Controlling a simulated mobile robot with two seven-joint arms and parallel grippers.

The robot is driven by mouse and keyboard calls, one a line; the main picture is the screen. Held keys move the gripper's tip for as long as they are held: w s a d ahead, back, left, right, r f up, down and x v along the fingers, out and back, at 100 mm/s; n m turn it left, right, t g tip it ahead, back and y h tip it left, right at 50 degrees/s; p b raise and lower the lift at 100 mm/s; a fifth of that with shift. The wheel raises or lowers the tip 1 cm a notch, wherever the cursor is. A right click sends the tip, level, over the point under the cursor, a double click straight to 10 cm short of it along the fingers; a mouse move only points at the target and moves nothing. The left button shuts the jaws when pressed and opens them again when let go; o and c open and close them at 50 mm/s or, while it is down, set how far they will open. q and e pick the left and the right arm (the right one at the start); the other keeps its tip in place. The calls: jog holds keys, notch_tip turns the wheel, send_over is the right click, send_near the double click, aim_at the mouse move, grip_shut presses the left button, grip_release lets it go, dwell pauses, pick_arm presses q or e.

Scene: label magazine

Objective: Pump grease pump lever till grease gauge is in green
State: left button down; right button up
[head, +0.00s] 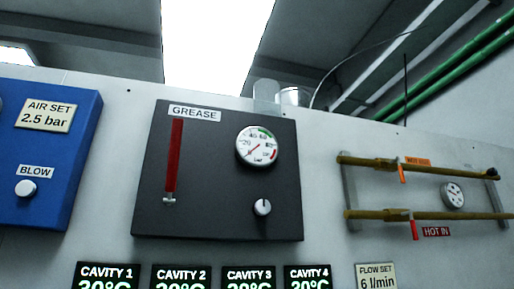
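The dark grease panel (215,205), labelled GREASE, is mounted on the wall in the middle of the head view. A long red upright bar (173,157) is on its left side, with a small pale metal fitting (169,199) at its lower end; it looks like the pump lever. The round white grease gauge (258,146) is at the panel's upper right. Its green band is at the top right and a red band at the lower right. The thin needle seems to point to the lower left, outside the green. Neither gripper is in view.
A blue panel (60,180) with a BLOW knob (26,188) is on the left. A knob (262,207) sits below the gauge. Brass pipes (400,214) with small valve handles are on the right. Cavity temperature displays (180,277) line the bottom. Nothing blocks the panel front.

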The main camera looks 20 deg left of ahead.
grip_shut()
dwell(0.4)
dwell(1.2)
